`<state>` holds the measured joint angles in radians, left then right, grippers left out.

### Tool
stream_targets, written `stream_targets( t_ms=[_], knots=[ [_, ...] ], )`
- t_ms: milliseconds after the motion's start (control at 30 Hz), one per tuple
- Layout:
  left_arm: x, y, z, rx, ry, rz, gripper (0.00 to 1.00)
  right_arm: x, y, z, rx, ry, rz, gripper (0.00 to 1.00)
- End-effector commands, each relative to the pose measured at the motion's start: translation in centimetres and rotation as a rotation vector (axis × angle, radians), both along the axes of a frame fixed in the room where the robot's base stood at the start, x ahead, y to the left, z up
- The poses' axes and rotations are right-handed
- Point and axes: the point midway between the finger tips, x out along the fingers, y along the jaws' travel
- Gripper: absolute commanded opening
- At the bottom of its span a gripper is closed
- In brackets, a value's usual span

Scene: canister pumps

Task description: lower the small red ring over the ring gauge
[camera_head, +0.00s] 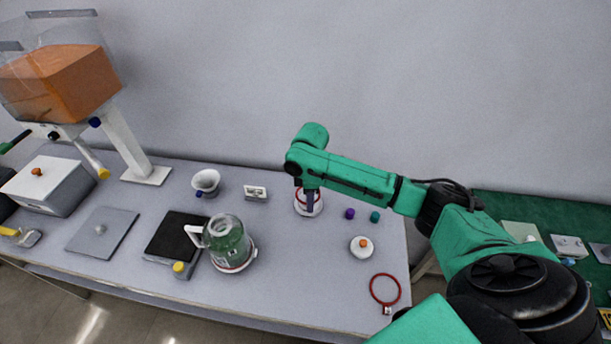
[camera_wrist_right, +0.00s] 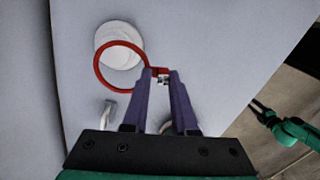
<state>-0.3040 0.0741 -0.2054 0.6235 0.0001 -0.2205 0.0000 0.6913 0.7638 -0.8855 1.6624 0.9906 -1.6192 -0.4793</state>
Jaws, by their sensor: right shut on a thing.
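My right gripper (camera_wrist_right: 160,76) is shut on the tab of the small red ring (camera_wrist_right: 97,75); in the head view the gripper (camera_head: 308,208) points down at the back of the table. The ring gauge (camera_wrist_right: 118,42) is a white, round, stepped piece; it also shows in the head view (camera_head: 312,213), partly hidden by the fingers. In the wrist view the ring crosses in front of the gauge and is off centre from it. The height between them is hard to judge. My left gripper (camera_wrist_right: 262,110) shows small at the right of the wrist view; its jaws are unclear.
A larger red ring (camera_head: 372,290) lies near the table's front right. A white round piece with an orange knob (camera_head: 361,247), a purple knob (camera_head: 350,213) and a teal knob (camera_head: 375,217) stand nearby. A glass jug (camera_head: 230,243) stands left of centre; a white slotted block (camera_head: 256,192) is behind it.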

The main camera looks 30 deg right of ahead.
Motion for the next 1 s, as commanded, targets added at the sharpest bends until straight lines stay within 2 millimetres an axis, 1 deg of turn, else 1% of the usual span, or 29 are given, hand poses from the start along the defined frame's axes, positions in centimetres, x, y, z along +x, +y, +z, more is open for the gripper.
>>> stream_targets(
  t_ms=[33,100,200,467,567,667,700,1000],
  knots=[
    [0.4,0.1,1.6,0.001,-0.006,0.000,0.48,0.9,-0.9,1.3,-0.002,-0.002,0.086,0.00],
    [0.8,0.2,2.1,0.002,-0.012,0.000,0.48,1.7,-1.9,1.6,-0.002,-0.007,0.201,0.00],
    [0.9,0.2,2.2,0.003,-0.015,0.001,0.48,2.3,-2.5,1.5,-0.002,-0.010,0.285,0.00],
    [0.6,0.5,2.0,0.006,-0.009,0.005,0.48,2.3,-2.6,1.3,-0.002,-0.011,0.302,0.00],
    [0.4,0.6,2.4,0.008,-0.005,0.005,0.48,2.3,-2.6,1.5,-0.001,-0.010,0.301,0.00],
    [0.3,0.7,3.3,0.009,-0.003,0.005,0.48,2.2,-2.6,1.8,0.000,-0.008,0.300,0.00],
    [0.2,0.7,2.5,0.009,-0.002,0.005,0.48,2.2,-2.6,0.6,0.000,-0.008,0.300,0.00],
    [0.1,0.7,0.5,0.010,0.000,0.005,0.48,2.2,-2.6,-3.2,0.001,-0.009,0.300,0.00]
  ],
)
